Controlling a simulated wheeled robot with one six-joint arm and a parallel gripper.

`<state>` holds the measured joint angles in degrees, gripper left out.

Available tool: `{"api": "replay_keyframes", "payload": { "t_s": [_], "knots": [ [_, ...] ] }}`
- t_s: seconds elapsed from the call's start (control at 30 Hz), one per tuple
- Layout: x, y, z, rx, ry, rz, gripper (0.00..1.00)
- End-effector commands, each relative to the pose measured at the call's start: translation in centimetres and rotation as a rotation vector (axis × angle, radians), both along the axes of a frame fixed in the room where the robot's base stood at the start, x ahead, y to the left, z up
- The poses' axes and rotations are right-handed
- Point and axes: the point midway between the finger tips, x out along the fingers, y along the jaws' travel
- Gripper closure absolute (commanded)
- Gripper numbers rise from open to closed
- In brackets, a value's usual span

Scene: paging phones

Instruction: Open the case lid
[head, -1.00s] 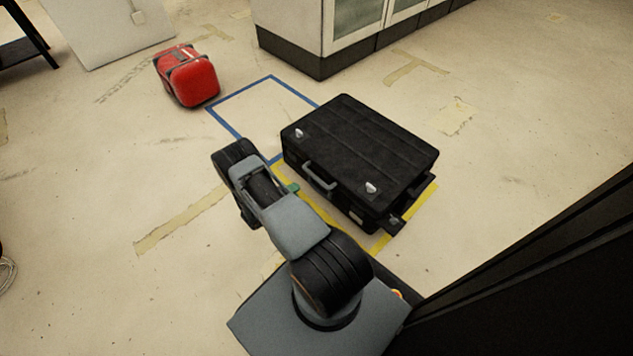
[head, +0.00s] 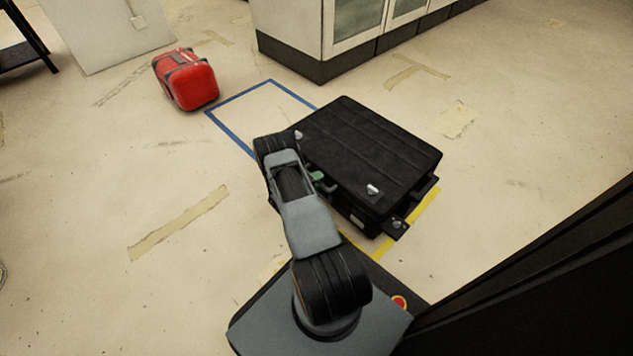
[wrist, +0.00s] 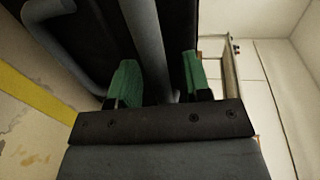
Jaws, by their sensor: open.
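The black case (head: 375,150) lies on the floor right of my arm, its lid on top and looking down, with a silver latch (head: 373,190) near its front edge. My gripper (wrist: 160,80) is open at the case's front side. In the wrist view a grey bar (wrist: 146,40), apparently part of the case handle, passes between the green fingertips, with room on both sides. Another grey bar (wrist: 65,45) curves at the left. In the head view a green fingertip (head: 317,177) shows by the handle; my arm hides part of the case front.
Yellow tape (head: 425,212) edges the floor around the case. A blue tape outline (head: 232,134) lies behind it, empty. A red bag (head: 188,80) stands at the back left. A cabinet (head: 300,60) stands behind.

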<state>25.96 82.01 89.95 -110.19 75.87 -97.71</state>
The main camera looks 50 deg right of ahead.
Motion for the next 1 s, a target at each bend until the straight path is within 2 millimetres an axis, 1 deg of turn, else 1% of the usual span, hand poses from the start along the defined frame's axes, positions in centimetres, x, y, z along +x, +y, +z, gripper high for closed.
{"api": "replay_keyframes", "payload": {
  "t_s": [0.17,0.2,0.63,0.67,1.0],
  "knots": [
    [0.01,0.00,0.02,0.000,0.000,0.000,0.56],
    [0.00,0.00,0.02,0.000,0.000,0.000,0.58],
    [-0.01,0.02,0.00,0.000,0.000,0.000,0.99],
    [-0.01,0.02,0.00,0.000,0.000,0.000,1.00],
    [0.04,0.07,0.20,0.003,0.000,0.001,1.00]
  ]
}}
